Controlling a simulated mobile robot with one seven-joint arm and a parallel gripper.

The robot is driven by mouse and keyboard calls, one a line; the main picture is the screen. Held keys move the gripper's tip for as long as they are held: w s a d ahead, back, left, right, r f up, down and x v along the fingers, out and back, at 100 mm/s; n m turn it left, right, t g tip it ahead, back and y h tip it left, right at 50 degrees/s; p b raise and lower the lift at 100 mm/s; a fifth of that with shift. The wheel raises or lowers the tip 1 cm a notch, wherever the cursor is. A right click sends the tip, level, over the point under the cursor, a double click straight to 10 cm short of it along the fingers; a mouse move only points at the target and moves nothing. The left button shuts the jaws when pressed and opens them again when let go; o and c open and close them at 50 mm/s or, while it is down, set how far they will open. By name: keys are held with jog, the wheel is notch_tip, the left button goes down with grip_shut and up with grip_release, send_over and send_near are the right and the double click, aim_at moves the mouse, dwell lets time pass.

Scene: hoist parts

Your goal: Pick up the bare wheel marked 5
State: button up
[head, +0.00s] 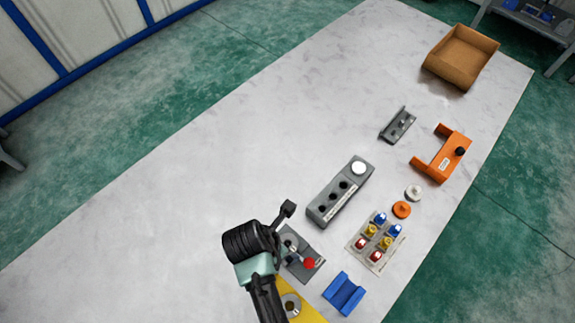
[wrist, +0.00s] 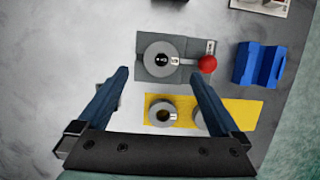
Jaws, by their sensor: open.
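In the wrist view, a pale ring-shaped wheel (wrist: 162,114) with a dark centre lies on a yellow plate (wrist: 243,112). A second round part (wrist: 201,118) on that plate is partly hidden behind my right finger. No number 5 is legible on either. One round part (head: 291,305) on the yellow plate shows in the head view. Beyond the plate, a grey fixture (wrist: 146,73) holds a grey round wheel (wrist: 160,60) beside a red-knobbed lever (wrist: 207,64). My gripper (wrist: 158,76) is open and empty, its fingers either side of the view of the fixture's wheel.
A blue cradle (head: 343,293) stands right of the fixture. Beyond are a tray of small coloured parts (head: 357,244), a grey block with holes (head: 324,210), orange and pale discs (head: 401,210), an orange bracket (head: 434,171) and a brown bin (head: 455,70). The table's left side is clear.

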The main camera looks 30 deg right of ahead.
aim_at(288, 244)
jog(key=shift+d+x, duration=0.15)
jog(key=shift+x, duration=1.15)
jog(key=shift+d+x, duration=0.15)
jog(key=shift+x, duration=1.1)
jog(key=shift+r, duration=0.15)
grip_shut()
